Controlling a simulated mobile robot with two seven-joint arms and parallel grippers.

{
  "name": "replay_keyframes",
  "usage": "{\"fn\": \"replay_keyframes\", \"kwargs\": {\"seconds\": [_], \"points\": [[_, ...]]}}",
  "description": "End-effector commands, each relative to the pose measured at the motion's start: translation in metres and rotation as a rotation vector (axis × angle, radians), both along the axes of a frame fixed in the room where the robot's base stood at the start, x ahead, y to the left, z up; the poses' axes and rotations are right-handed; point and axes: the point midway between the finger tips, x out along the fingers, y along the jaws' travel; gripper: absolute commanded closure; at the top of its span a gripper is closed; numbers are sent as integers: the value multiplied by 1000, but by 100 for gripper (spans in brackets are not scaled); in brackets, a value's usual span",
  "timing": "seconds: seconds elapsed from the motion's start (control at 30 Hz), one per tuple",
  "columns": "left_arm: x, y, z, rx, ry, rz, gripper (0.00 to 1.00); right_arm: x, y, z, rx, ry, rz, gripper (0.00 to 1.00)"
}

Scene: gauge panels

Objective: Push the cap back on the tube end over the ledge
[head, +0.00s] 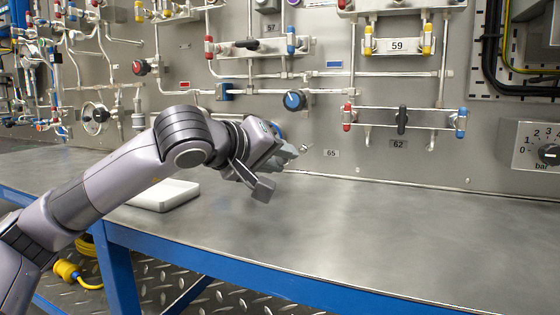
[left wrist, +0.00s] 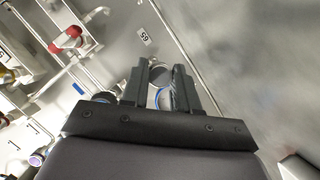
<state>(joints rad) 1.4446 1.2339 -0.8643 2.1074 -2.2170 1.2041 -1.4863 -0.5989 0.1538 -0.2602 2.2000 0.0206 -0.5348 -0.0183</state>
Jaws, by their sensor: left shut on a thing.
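My left gripper (head: 290,151) is in front of the panel, just left of the label 65, above the back of the bench. In the left wrist view its two fingers (left wrist: 161,68) are closed on a small round dark grey piece, which looks like the cap (left wrist: 161,76). A pale rim shows at the far side of the cap. In the head view the fingers hide the cap. The tube end is not clearly made out; a short thin pale pipe piece (head: 306,147) shows just beyond the fingertips. My right gripper is not in view.
The grey bench top (head: 400,220) with a blue frame is mostly clear. Pipes, red and blue valves and a blue knob (head: 294,100) stick out of the panel above the gripper.

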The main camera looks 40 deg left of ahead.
Motion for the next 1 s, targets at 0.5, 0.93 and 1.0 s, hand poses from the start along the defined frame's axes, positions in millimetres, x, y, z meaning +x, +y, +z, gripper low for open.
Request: {"fn": "replay_keyframes", "kwargs": {"seconds": [0.5,0.93,1.0], "points": [[0,1,-3,7,-35,-23,98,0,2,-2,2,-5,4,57],[21,6,-2,5,-33,-23,98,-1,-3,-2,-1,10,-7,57],[27,7,-2,6,-32,-23,98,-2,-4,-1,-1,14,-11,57]]}}
